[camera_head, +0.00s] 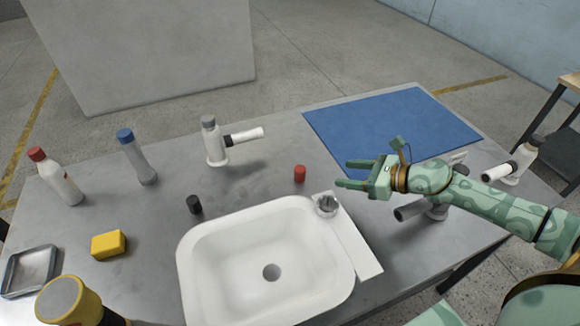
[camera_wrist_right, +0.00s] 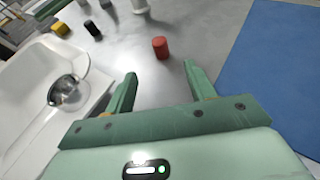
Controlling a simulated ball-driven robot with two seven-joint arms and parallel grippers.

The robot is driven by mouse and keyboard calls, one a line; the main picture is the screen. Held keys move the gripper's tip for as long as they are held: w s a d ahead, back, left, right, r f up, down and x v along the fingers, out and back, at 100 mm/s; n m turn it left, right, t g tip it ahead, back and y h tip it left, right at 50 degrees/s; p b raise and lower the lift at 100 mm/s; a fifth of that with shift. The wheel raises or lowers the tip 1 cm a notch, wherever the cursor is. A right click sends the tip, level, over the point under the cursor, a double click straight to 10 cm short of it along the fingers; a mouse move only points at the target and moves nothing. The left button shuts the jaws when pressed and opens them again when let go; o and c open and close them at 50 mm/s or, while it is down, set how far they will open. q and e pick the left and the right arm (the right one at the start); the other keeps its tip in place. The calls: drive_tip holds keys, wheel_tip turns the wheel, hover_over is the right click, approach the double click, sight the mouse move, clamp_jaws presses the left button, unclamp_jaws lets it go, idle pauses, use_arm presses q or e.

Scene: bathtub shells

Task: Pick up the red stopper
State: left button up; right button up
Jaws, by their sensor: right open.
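The red stopper (camera_head: 300,174) is a small cylinder standing on the grey table behind the white basin's back right corner. In the right wrist view the red stopper (camera_wrist_right: 160,48) stands beyond the fingertips, roughly in line with the gap between them. My right gripper (camera_head: 343,174) is open and empty, to the right of the stopper and apart from it. Its two green fingers also show in the right wrist view (camera_wrist_right: 160,75). My left gripper is not in view.
The white basin (camera_head: 190,262) with a metal fitting (camera_head: 327,205) is in front. A black stopper (camera_head: 194,204), white tap (camera_head: 214,142), bottles (camera_head: 56,176) and yellow sponge (camera_head: 108,244) stand left. A blue mat (camera_head: 390,120) lies back right. Bare table surrounds the red stopper.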

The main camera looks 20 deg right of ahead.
sight(304, 170)
drive_tip(key=shift+w+a+f, duration=0.1)
drive_tip(key=shift+w+f, duration=0.1)
drive_tip(key=shift+f, duration=0.1)
drive_tip(key=shift+w+a, duration=0.1)
drive_tip(key=shift+w, duration=0.2)
drive_tip(key=b+x, duration=0.1)
drive_tip(key=x, duration=0.9)
drive_tip(key=shift+f, duration=0.1)
drive_tip(key=b+x, duration=0.1)
drive_tip(key=x, duration=0.4)
drive_tip(key=shift+w+a+f, duration=0.1)
drive_tip(key=shift+w+a, duration=0.15)
drive_tip(key=shift+a, duration=0.1)
drive_tip(key=c, duration=1)
